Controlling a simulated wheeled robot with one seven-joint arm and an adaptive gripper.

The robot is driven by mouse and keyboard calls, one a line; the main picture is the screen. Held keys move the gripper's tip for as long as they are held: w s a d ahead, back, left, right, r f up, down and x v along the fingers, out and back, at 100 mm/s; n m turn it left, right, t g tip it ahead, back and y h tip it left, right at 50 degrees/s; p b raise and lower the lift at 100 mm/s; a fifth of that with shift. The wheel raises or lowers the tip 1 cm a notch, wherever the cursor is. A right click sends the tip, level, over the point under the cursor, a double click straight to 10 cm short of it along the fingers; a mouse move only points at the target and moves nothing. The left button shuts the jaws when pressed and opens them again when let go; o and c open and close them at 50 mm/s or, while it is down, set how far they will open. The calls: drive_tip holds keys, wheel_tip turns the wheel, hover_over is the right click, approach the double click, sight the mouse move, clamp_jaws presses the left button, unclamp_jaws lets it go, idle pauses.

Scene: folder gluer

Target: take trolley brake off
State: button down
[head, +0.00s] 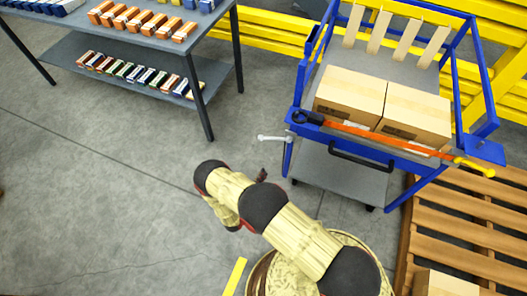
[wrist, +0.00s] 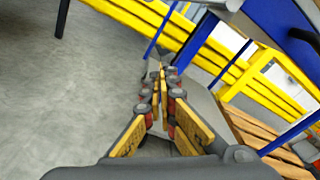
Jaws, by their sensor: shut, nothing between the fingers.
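The trolley has a blue frame (head: 297,78) and stands at the upper right of the head view. A pale grey lever (head: 272,138) sticks out from its left front corner; I cannot tell for sure whether it is the brake. My gripper (wrist: 161,78) is shut and empty in the wrist view, its fingers pointing towards a thin blue post (wrist: 157,32) of the frame. I see no contact. In the head view my arm hides most of the gripper.
Two cardboard boxes (head: 350,93) sit on the trolley behind an orange strap (head: 360,131). A wooden pallet (head: 460,228) lies right of it. Yellow barriers (head: 270,30) run behind. A grey table (head: 80,48) with small cartons stands at left. Floor between is clear.

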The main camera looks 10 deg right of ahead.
drive_tip(key=shift+w+a+r+n+t, duration=0.6)
drive_tip(key=shift+w+a+r+n, duration=0.1)
drive_tip(key=shift+a+n, duration=0.1)
drive_tip(key=shift+d, duration=0.1)
drive_tip(key=w+d+r+b, duration=0.2)
drive_tip(key=w+d+b, duration=0.2)
drive_tip(key=w, duration=0.6)
drive_tip(key=shift+d+r, duration=0.35)
drive_tip(key=shift+w+r, duration=0.1)
drive_tip(key=shift+r, duration=0.05)
